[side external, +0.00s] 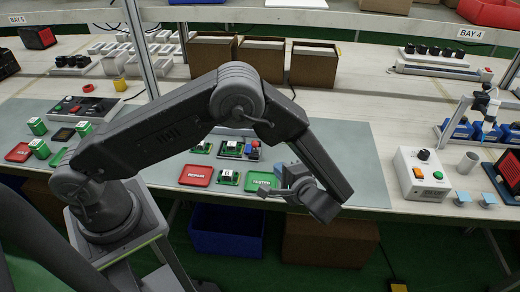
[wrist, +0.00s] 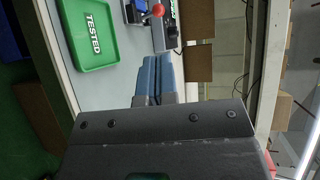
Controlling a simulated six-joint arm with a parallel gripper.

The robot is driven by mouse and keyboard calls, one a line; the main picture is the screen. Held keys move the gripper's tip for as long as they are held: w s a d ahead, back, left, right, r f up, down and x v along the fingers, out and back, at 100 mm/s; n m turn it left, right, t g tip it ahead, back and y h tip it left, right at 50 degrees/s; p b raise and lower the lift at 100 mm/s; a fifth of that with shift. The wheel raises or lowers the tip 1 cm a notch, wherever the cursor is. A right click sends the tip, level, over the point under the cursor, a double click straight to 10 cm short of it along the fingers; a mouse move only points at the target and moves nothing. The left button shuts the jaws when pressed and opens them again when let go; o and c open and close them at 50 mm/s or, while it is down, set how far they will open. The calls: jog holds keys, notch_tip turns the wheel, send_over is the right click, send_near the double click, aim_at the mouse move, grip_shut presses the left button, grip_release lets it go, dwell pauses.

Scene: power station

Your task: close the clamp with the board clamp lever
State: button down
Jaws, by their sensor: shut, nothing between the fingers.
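The board clamp lever ends in a red ball knob (side external: 256,144), behind the trays in the side view. The same red knob (wrist: 158,10) shows at the top of the wrist view. The clamp (wrist: 135,12) it belongs to is partly cut off by that frame's top edge. Whether the clamp is open or closed is too small to tell. My gripper (side external: 281,172) is in front and to the right of the knob, apart from it. Its blue fingers (wrist: 158,61) are together and empty, with the knob beyond their tips.
A green TESTED tray (side external: 262,182) lies close to my gripper, and a red REPAIR tray (side external: 196,175) lies left of it. A small board (side external: 228,178) sits between them. Brown boxes (side external: 313,66) stand at the back. The mat (side external: 345,150) to the right is clear.

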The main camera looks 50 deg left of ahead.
aim_at(257, 146)
jog(key=shift+w+d+f+t+y, duration=0.1)
jog(key=shift+d+f+t+y, duration=0.2)
jog(key=shift+f, duration=0.35)
jog(key=x, duration=1.4)
